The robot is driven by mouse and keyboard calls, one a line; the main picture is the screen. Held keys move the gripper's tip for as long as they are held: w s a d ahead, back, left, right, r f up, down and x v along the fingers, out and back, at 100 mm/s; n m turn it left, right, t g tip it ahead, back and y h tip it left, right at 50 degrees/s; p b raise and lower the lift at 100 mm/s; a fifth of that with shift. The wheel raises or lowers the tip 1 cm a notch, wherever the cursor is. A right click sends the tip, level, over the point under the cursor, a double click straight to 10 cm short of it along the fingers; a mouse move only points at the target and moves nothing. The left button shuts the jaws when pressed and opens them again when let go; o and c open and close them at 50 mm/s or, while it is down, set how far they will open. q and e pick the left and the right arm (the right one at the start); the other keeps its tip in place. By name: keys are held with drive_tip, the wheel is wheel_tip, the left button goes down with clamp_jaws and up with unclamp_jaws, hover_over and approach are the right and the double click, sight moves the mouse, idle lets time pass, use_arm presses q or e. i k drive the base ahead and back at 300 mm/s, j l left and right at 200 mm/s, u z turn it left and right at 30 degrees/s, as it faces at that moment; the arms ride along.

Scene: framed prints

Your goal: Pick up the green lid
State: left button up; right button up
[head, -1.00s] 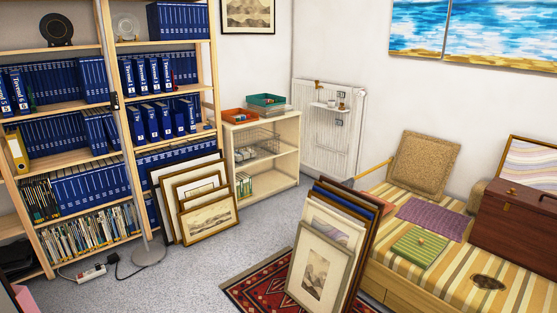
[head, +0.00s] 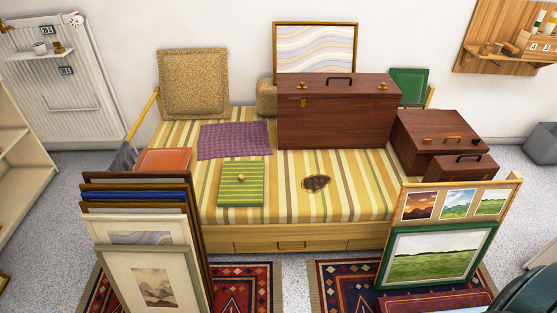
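The green lid (head: 242,184) is a flat, square, green-striped panel with a small round knob on top. It lies on the yellow-striped daybed (head: 345,204), left of the middle, in front of a purple woven cloth (head: 234,140). A dark oval patch (head: 316,184) is to its right on the striped cover. Neither of my grippers is in view.
Framed prints (head: 150,258) lean in a stack at the front left. A large brown case (head: 337,115) stands behind the lid to the right, with smaller brown boxes (head: 436,135) beside it. A green-framed landscape (head: 436,256) stands front right. Rugs (head: 245,285) cover the near floor.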

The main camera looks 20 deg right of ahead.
sight(241, 186)
drive_tip(key=i+l+z, duration=0.1)
drive_tip(key=i+z, duration=0.25)
drive_tip(key=i, duration=0.15)
drive_tip(key=i+z, duration=0.35)
drive_tip(key=i, duration=0.15)
